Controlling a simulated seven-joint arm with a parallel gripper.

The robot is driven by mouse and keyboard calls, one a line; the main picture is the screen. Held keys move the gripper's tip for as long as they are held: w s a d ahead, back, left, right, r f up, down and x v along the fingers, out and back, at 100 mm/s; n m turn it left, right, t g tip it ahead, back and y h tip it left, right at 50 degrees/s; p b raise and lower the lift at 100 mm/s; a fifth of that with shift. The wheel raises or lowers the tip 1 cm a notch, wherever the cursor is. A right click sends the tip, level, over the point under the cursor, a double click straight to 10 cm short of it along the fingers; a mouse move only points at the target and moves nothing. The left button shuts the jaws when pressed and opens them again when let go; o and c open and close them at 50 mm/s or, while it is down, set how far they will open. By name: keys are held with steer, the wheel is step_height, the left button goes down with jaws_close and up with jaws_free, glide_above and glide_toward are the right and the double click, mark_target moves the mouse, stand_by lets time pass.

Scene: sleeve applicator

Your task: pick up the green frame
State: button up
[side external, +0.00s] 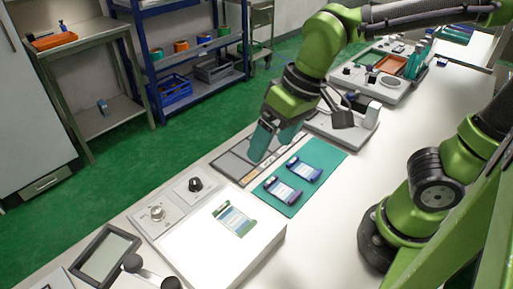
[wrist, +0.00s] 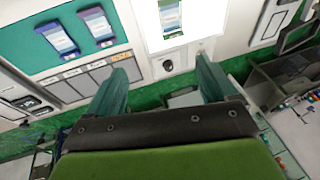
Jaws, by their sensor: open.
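The green frame (side external: 234,219) lies flat on the white lit top of the box with knobs. It holds a pale label with blue print. In the wrist view the green frame (wrist: 171,17) shows at the top edge, partly cut off. My gripper (side external: 258,154) is open and empty, with teal fingers. It hangs above the sectioned tray, behind the green frame and apart from it. In the wrist view the two fingers of my gripper (wrist: 162,73) stand wide apart with nothing between them.
The sectioned tray (side external: 231,166) lies beside the mat. Knobs (side external: 196,184) rise from the white box (side external: 211,256). A dark-framed screen (side external: 105,256) stands at the front left.

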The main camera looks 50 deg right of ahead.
steer(key=a+f+n+g+h, duration=0.1)
steer(key=a+f+g+h, duration=0.15)
steer(key=a, duration=0.55)
steer(key=m, duration=0.1)
glide_above(248, 227)
steer(key=shift+g, duration=0.25)
steer(key=f, duration=0.9)
steer(key=shift+w+f, duration=0.2)
steer(key=shift+f, duration=0.15)
steer(key=f, duration=0.5)
steer(key=shift+s+f, duration=0.1)
steer(key=shift+s, duration=0.1)
steer(key=c, duration=1.2)
